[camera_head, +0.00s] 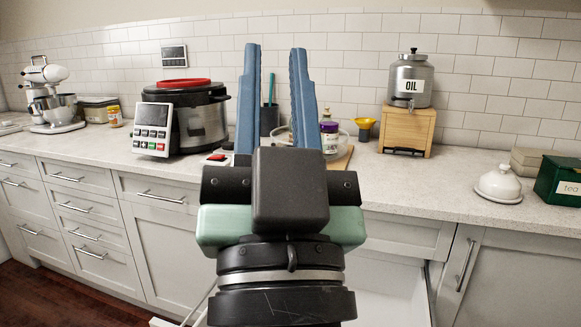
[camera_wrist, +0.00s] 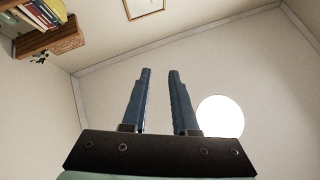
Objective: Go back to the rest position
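My gripper (camera_head: 275,90) is raised in the middle of the head view, its two blue fingers pointing up and standing apart. Nothing is between the fingers. In the wrist view the gripper (camera_wrist: 160,85) is also open and empty, with the ceiling behind it. The gripper hides part of the counter and the cabinets below.
A white counter (camera_head: 425,185) runs along the tiled wall. On it stand a mixer (camera_head: 45,95), a cooker (camera_head: 200,120), a jar (camera_head: 329,138), an oil dispenser (camera_head: 410,82) on a wooden stand, a white butter dish (camera_head: 498,185) and a green tea box (camera_head: 562,180). A drawer (camera_head: 385,290) below seems open.

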